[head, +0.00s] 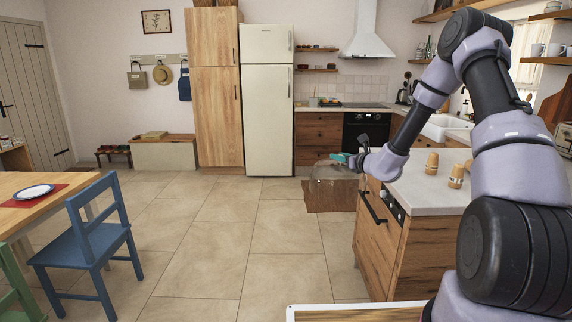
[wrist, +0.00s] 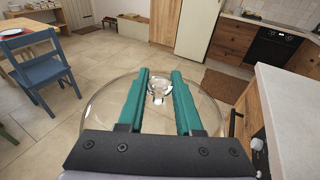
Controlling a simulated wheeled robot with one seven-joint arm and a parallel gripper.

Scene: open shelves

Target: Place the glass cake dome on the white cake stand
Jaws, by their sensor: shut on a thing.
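The clear glass cake dome (head: 328,171) hangs in the air from my gripper (head: 343,158), left of the counter's corner in the head view. In the wrist view the dome (wrist: 104,104) spreads out below the teal fingers (wrist: 158,82). The fingers are shut on its top knob (wrist: 159,88). The dome looks roughly upright, with open floor beneath it. I see no white cake stand in either view.
The pale counter (head: 425,190) on a wooden cabinet is right of the dome, with two wooden shakers (head: 455,176) on it. A blue chair (head: 92,232) and a table (head: 25,208) with a plate (head: 34,191) are at the left. The floor between is clear.

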